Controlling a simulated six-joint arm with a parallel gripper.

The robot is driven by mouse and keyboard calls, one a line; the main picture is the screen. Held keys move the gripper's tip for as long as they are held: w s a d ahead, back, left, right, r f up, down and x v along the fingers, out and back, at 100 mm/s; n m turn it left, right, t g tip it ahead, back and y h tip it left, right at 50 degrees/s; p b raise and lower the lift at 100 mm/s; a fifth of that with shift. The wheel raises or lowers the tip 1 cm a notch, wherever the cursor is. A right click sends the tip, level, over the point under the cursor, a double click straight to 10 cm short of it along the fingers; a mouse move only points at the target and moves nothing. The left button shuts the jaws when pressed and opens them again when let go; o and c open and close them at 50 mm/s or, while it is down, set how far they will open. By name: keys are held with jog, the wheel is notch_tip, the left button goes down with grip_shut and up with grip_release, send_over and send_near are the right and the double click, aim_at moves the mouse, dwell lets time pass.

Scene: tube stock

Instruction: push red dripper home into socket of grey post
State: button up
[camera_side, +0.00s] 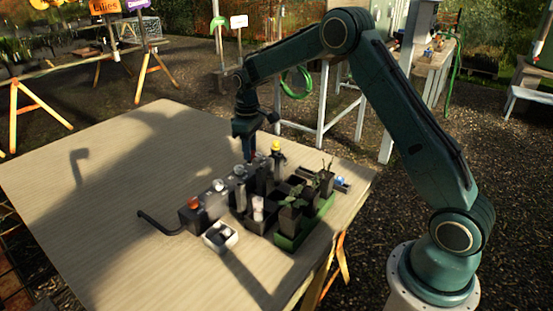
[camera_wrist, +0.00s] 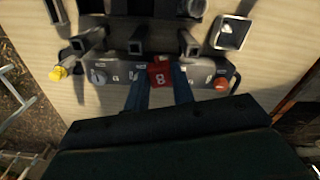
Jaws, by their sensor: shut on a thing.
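The red dripper (camera_wrist: 160,76), marked with a light character like an 8, is between the two blue fingers of my gripper (camera_wrist: 161,90) in the wrist view. My gripper is shut on it. In the side view my gripper (camera_side: 249,156) points down at the far side of a dark block. A grey cap (camera_wrist: 97,77) sits to the left. I cannot tell which post is the grey one, and the dripper hides any socket under it. Whether they touch is unclear.
A green tray (camera_side: 287,242) with dark pots and seedlings is close by. A small white tray (camera_side: 221,245) sits in front. The table's left side is clear.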

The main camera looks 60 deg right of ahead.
jog(key=shift+s+a+f+m, duration=0.15)
jog(key=shift+a+m, duration=0.7)
jog(key=shift+a, duration=0.6)
jog(key=shift+s+a+f+m, duration=0.15)
jog(key=shift+a+m, duration=0.7)
jog(key=shift+a, duration=0.55)
jog(key=shift+f, duration=0.35)
jog(key=shift+f, duration=2)
jog(key=shift+f, duration=0.3)
jog(key=o, duration=1)
jog(key=shift+o, duration=0.2)
jog(key=shift+r, duration=0.15)
notch_tip(320, 180, up, 14)
jog(key=shift+f, duration=0.25)
